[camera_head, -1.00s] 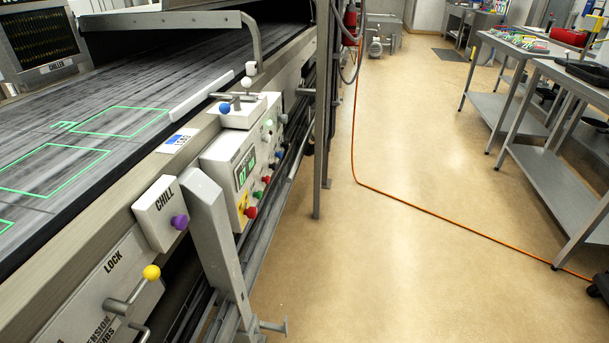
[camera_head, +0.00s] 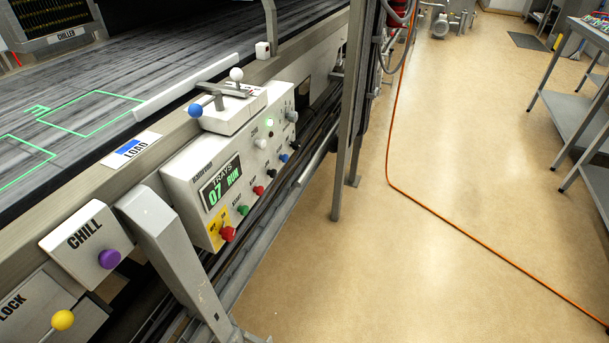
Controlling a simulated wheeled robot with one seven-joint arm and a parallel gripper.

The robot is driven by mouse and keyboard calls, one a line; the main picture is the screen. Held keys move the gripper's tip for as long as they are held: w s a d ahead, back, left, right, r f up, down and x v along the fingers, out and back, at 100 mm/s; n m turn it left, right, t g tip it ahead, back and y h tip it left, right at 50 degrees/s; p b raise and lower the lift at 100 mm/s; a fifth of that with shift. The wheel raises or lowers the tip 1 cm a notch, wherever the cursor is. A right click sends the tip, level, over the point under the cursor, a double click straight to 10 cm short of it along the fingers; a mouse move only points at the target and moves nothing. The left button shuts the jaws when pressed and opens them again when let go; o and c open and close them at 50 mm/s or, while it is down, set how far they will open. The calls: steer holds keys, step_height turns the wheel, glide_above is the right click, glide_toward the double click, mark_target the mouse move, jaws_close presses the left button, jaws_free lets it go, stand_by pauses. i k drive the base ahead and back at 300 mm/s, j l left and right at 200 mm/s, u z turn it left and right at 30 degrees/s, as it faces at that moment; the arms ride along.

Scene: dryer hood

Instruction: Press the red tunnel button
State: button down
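The control box (camera_head: 188,185) on the side of the conveyor has a display (camera_head: 220,185) reading "07 RUN". A red button (camera_head: 227,234) sits on a yellow plate at the box's lower left corner. A smaller red button (camera_head: 258,190) is further up the face, past a green button (camera_head: 242,210). The small labels are too blurred to tell which red one is the tunnel button. My gripper is not in view.
A purple button (camera_head: 109,259) marked CHILL and a yellow-knobbed LOCK lever (camera_head: 62,320) are at lower left. A slanted grey post (camera_head: 165,245) stands beside the box. A steel table (camera_head: 580,110) is at right.

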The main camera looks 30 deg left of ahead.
mark_target(259, 190)
steer(key=i+j, duration=0.15)
steer(key=j, duration=0.15)
steer(key=i+j+z, duration=0.1)
steer(key=j, duration=0.2)
steer(key=i+j, duration=0.2)
steer(key=i+j+z, duration=0.1)
steer(key=j, duration=0.3)
